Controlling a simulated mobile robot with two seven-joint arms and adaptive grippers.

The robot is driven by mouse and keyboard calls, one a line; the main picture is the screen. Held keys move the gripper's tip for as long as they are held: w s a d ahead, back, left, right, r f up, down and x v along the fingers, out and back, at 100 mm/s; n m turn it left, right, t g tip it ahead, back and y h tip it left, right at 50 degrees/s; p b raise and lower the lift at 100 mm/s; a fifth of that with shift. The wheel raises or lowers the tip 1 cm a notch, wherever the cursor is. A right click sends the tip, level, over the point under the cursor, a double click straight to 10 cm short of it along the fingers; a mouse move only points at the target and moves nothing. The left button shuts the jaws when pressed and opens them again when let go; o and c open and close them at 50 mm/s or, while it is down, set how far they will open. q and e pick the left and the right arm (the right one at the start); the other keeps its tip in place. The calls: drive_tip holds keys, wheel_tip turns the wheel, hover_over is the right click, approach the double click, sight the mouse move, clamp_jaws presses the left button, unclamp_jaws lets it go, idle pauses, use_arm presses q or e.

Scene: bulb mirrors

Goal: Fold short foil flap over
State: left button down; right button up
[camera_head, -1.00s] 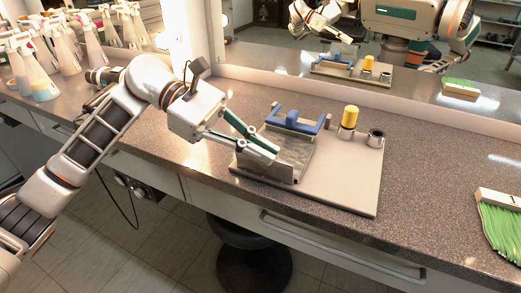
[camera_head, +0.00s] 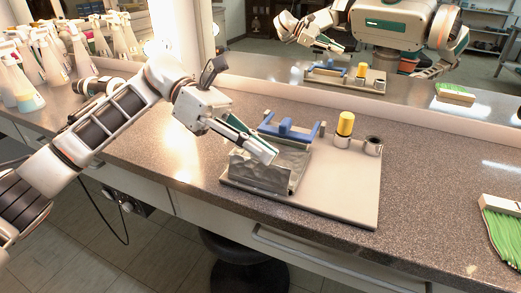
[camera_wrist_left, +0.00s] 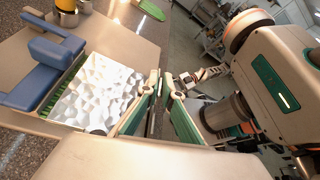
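A crinkled grey foil sheet (camera_head: 262,173) is at the near left of a beige board (camera_head: 340,190); its near part stands up as a wall. In the left wrist view the crinkled foil (camera_wrist_left: 100,92) looks white, beside the fingers. A blue clamp-like frame (camera_head: 291,130) sits behind the foil; it also shows in the wrist view (camera_wrist_left: 48,58). My left gripper (camera_head: 268,152) is over the foil's raised upper edge. In the wrist view its fingers (camera_wrist_left: 162,82) have a narrow gap with no foil visible between them. Contact with the foil is unclear. My right gripper is not directly visible.
A yellow-topped cylinder (camera_head: 345,123) and a dark-mouthed metal cup (camera_head: 373,146) stand at the board's back right. A green-bristled brush (camera_head: 500,225) lies far right. Spray bottles (camera_head: 55,58) stand far left. A mirror (camera_head: 290,75) backs the counter; the board's right front is clear.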

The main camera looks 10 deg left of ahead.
idle(0.3)
use_arm(q)
drive_tip(key=c, duration=2.2)
unclamp_jaws()
drive_tip(key=shift+c, duration=0.2)
drive_tip(key=v, duration=1.2)
